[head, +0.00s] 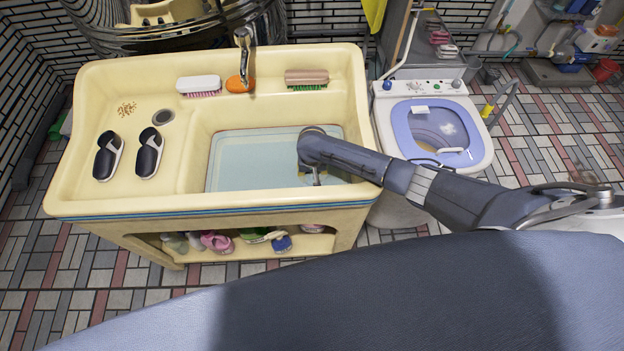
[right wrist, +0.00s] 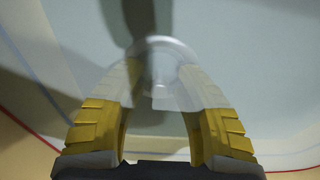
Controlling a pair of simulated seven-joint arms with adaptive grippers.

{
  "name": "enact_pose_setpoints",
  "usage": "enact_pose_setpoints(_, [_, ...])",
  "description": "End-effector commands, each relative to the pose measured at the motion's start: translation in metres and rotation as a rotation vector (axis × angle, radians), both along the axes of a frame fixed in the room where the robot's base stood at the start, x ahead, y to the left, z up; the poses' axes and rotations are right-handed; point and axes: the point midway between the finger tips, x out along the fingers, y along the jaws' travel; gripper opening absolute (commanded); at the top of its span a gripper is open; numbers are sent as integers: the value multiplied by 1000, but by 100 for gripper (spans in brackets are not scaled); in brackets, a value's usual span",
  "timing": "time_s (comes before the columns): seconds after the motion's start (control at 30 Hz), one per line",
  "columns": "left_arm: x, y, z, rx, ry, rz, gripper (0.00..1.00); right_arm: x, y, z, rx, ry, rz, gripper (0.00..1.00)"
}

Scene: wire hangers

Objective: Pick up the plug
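The sink basin (head: 240,160) is cream yellow with a pale blue bottom under what looks like water. My right gripper (head: 317,178) reaches down into the basin's right part, mostly hidden by its arm in the head view. In the right wrist view its two yellow fingers with grey tips (right wrist: 160,88) stand apart, pointing down at the bottom. A pale round thing, probably the plug (right wrist: 160,46), lies blurred at the fingertips. I cannot tell whether the tips touch it. My left gripper is not in view.
A faucet (head: 243,52) overhangs the basin's back edge. Brushes (head: 199,85) (head: 306,77) and an orange soap (head: 238,84) lie on the back ledge. Dark slippers (head: 148,154) rest on the left shelf. A washing machine (head: 436,130) stands at the right.

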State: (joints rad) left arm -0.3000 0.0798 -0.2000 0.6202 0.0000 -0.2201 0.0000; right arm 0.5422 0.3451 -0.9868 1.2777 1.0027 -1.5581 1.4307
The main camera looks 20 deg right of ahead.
Motion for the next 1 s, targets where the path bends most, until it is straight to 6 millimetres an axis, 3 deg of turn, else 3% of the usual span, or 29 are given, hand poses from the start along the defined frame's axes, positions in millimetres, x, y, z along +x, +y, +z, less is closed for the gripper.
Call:
enact_pose_setpoints(0.17, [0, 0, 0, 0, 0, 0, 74, -2, 1, 15, 2, 0, 0, 30])
enact_pose_setpoints(1.0, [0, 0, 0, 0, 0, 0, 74, -14, 0, 146, 0, -2, 1, 30])
